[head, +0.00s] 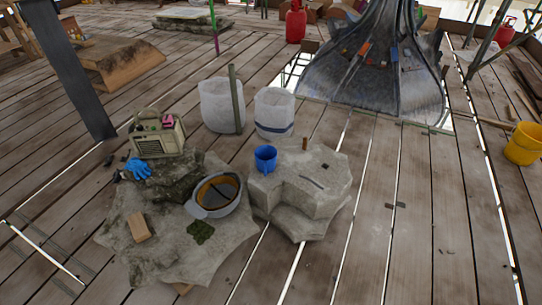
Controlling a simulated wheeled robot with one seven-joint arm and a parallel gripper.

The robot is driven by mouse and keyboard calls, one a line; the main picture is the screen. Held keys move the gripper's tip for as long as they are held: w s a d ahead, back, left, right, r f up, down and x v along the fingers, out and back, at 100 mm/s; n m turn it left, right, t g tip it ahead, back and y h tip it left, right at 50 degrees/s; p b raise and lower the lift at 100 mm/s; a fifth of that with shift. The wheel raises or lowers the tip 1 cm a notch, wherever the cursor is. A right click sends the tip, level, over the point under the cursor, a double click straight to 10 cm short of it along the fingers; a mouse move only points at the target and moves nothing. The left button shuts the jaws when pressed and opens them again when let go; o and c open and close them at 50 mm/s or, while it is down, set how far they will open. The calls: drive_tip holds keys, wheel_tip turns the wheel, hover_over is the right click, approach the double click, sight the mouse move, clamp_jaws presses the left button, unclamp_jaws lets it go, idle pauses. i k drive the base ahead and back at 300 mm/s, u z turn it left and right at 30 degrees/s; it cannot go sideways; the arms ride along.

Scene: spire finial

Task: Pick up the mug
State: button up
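A blue mug (265,159) stands upright on the left part of a pale grey stone block (312,192), near the block's back left edge. Its open top faces up, and it looks small from here. A short brown upright piece (305,143) stands at the block's back edge, to the right of the mug. A small dark mark and a thin dark strip show on the block's top. My gripper is not in view.
Left of the block, a grey bowl (232,207) sits on a rough stone slab (180,268) with a beige radio-like box (158,136) and blue gloves (138,168). Two white sacks (273,113) stand behind. A yellow bucket (523,145) is far right. The plank floor (420,225) right of the block is mostly clear.

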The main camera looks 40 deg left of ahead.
sight(266, 155)
drive_tip(key=u, duration=0.35)
drive_tip(key=i, duration=1.1)
drive_tip(key=u, duration=1.1)
drive_tip(key=i, duration=0.85)
drive_tip(key=u, duration=0.55)
